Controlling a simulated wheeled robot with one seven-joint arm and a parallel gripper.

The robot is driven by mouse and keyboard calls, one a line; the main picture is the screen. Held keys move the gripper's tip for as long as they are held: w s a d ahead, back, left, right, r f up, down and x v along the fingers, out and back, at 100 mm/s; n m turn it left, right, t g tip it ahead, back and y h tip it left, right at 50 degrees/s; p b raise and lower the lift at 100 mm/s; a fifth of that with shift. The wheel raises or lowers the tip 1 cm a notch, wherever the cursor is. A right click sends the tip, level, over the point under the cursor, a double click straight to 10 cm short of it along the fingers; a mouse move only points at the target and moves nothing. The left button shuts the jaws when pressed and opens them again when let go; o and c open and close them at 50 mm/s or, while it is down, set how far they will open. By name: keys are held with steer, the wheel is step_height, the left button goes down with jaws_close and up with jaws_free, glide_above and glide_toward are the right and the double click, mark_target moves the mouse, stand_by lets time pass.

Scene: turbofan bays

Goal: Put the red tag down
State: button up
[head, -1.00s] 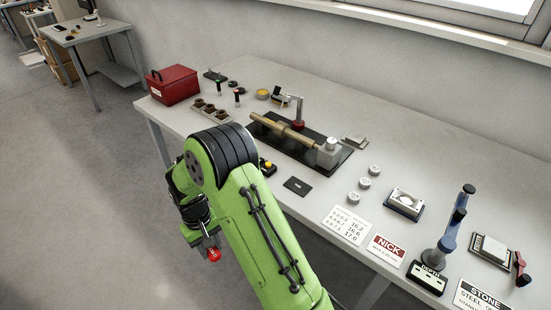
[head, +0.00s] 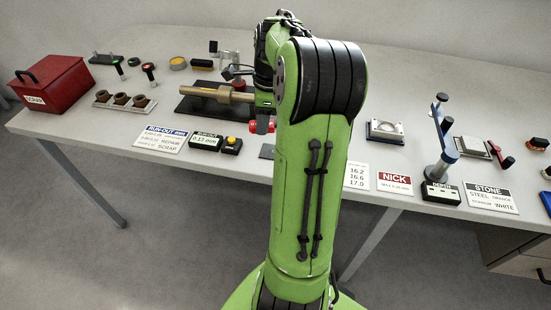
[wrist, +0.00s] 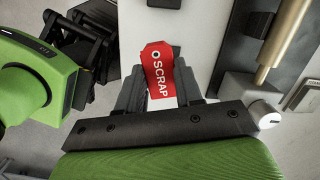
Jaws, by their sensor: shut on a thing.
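The red tag (wrist: 159,72), lettered SCRAP with a hole at one end, sits between the two dark fingers of my gripper (wrist: 158,88) in the wrist view. The gripper is shut on it. Bits of red also show at the gripper (head: 263,125) in the head view, above the front part of the bench, beside the shaft fixture. Most of the tag is hidden there by my gripper and arm. I cannot tell how high the tag is above the bench top.
A red SCRAP box (head: 50,84) stands at the bench's left end. The brass shaft (head: 218,93) lies on its black fixture close by. Run-out cards, a small display and a yellow button (head: 231,142) line the front. The nick card (head: 394,183) and depth gauge (head: 441,150) stand right.

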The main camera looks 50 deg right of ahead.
steer(key=s+f+m+b, duration=0.1)
steer(key=f, duration=0.2)
steer(key=s+d+f+m+b, duration=0.1)
steer(key=f+b, duration=0.1)
steer(key=f, duration=0.1)
steer(key=s+d+f+m+b, duration=0.1)
steer(key=f+b, duration=0.1)
steer(key=f, duration=0.1)
steer(key=shift+r, duration=0.2)
steer(key=o, duration=1)
steer(key=shift+f, duration=0.15)
